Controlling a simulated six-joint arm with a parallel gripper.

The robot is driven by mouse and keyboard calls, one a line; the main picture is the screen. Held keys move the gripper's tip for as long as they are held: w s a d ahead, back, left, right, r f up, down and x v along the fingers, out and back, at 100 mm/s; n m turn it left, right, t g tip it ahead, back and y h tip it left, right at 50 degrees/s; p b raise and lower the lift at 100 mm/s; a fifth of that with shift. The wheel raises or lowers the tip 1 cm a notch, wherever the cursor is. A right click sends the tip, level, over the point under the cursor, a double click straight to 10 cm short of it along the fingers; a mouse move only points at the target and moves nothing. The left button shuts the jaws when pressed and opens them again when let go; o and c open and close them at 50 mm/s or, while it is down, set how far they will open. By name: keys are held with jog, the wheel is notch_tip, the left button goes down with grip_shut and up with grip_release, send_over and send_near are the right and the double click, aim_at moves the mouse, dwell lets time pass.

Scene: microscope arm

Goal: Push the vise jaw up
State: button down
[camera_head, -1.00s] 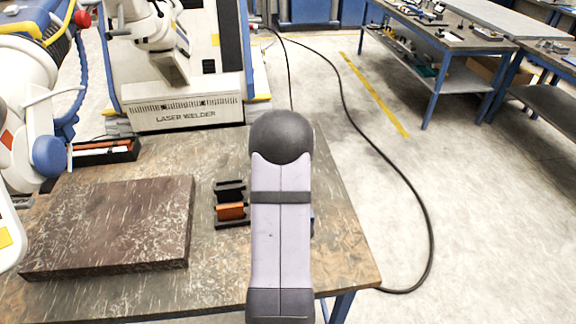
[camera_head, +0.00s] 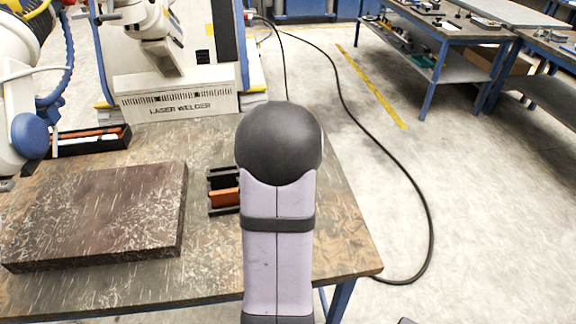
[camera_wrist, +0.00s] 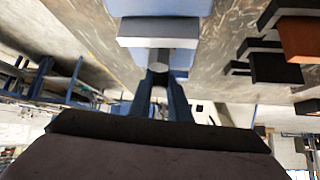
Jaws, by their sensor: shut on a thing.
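In the wrist view a blue vise with a pale grey jaw (camera_wrist: 158,28) shows at the top centre. A short grey cylindrical part sticks out from the jaw toward my gripper. The dark fingers of my gripper (camera_wrist: 158,82) meet at this grey part and are shut on it. The exact contact is small and partly shadowed. In the head view my own arm hides both the vise and my gripper.
A black holder with an orange piece (camera_head: 224,197) stands just left of my arm on the worktable (camera_head: 345,235). A dark stone slab (camera_head: 100,215) lies farther left. A black tray (camera_head: 90,142) sits behind it. The table's right edge is close.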

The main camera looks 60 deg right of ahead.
jog(key=c, duration=1.6)
grip_release()
jog(key=shift+s+a, duration=0.1)
jog(key=shift+c, duration=0.2)
jog(key=shift+r, duration=0.1)
jog(key=v, duration=0.6)
jog(key=shift+s+a+r, duration=0.25)
jog(key=shift+a+r, duration=0.1)
jog(key=shift+a, duration=0.05)
